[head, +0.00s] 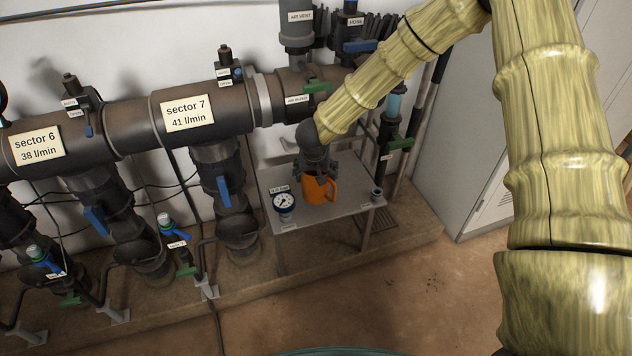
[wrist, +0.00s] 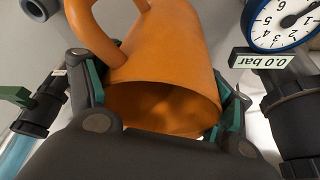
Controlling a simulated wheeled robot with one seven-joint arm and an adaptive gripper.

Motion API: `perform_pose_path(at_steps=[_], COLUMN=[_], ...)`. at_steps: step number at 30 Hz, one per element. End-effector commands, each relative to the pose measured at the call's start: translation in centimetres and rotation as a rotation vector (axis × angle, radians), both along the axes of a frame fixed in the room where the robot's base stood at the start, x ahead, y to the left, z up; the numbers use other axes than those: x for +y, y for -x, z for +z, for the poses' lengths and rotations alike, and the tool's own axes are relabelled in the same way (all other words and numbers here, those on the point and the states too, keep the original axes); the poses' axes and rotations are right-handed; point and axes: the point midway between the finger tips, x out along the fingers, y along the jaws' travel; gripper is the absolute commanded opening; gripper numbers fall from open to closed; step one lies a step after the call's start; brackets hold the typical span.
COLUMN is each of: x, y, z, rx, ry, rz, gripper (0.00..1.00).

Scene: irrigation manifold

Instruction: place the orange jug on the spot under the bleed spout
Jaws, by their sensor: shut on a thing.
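The orange jug (head: 316,190) is upright at the grey shelf (head: 349,209) under the manifold's right end, its handle toward the right in the head view. My gripper (head: 318,172) comes from above and is shut on the jug near its rim. In the wrist view the jug (wrist: 165,70) fills the middle, its open mouth facing me, between the two green-padded fingers of my gripper (wrist: 165,105). I cannot tell whether the jug's base touches the shelf. The bleed spout and the spot under it are not clearly visible; a label reading "air bleed" (head: 297,100) is above my gripper.
A pressure gauge (head: 284,203) stands on the shelf close to the left of the jug; it reads 0.0 bar in the wrist view (wrist: 283,22). A small grey fitting (head: 377,195) is at the shelf's right edge.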

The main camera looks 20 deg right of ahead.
Motion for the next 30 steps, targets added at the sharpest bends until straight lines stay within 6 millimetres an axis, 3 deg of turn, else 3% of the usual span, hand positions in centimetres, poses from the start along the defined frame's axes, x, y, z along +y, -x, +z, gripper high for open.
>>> perform_pose_path(at_steps=[6, 19, 20, 23, 30], x=[-0.1, 0.0, 0.0, 0.0, 0.0], y=[0.1, 0.1, 0.1, 0.1, 0.1], z=[-3.2, -3.7, -3.8, -3.8, -3.8], rx=[0.003, 0.001, 0.001, 0.001, 0.001], ry=[0.000, 0.001, 0.001, 0.000, 0.000], rz=[0.001, 0.001, 0.000, 0.000, 0.001], gripper=[0.54, 0.54, 0.82, 1.00, 1.00])
